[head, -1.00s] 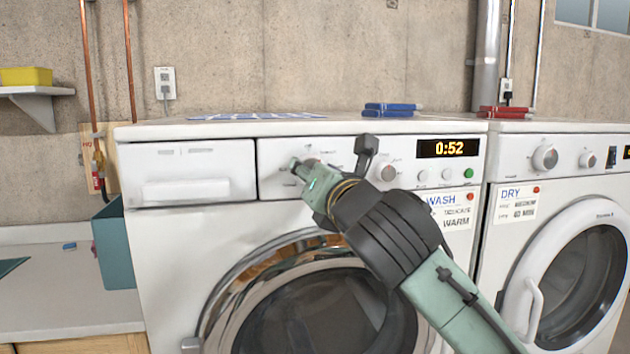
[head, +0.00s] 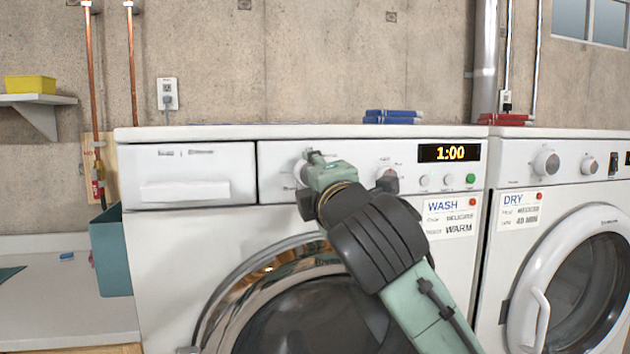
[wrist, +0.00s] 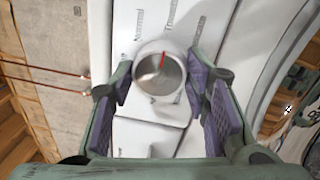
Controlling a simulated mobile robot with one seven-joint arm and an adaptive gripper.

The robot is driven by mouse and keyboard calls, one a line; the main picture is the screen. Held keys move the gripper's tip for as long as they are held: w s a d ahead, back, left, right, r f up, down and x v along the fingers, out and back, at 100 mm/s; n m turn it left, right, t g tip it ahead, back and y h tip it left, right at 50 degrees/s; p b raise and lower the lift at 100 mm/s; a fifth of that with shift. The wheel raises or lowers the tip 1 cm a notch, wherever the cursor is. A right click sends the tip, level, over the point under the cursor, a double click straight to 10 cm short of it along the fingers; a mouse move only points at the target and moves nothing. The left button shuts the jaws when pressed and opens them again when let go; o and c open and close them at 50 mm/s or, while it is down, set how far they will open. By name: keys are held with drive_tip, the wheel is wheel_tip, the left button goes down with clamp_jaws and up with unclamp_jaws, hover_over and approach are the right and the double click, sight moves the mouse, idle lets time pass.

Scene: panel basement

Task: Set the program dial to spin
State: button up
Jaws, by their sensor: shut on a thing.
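The program dial (head: 299,172) is the left knob on the white washer's front panel, mostly hidden behind my gripper in the head view. In the wrist view the dial (wrist: 158,78) is a round silver knob with a red mark pointing up, slightly right of centre. In the head view my gripper (head: 308,175) reaches the panel from the lower right. The washer's display (head: 450,153) reads 1:00.
A second knob (head: 387,180) sits close right of my gripper, partly covered. Small buttons and a green button (head: 470,178) lie further right. The detergent drawer (head: 190,174) is closed on the left. The dryer (head: 560,240) stands at the right.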

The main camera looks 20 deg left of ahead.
drive_tip(key=shift+a+r+m+g+h+p, duration=0.15)
drive_tip(key=shift+m+g+p, duration=0.25)
drive_tip(key=shift+m, duration=5.55)
drive_tip(key=shift+d+m+g+h+p, duration=0.15)
drive_tip(key=shift+m+p, duration=0.4)
drive_tip(key=shift+m, duration=5.35)
drive_tip(key=shift+a+r+m+g+h+p, duration=0.15)
drive_tip(key=shift+m+g+p, duration=0.3)
drive_tip(key=shift+m, duration=5.5)
drive_tip(key=shift+f, duration=0.1)
drive_tip(key=o, duration=1.2)
drive_tip(key=shift+c, duration=0.2)
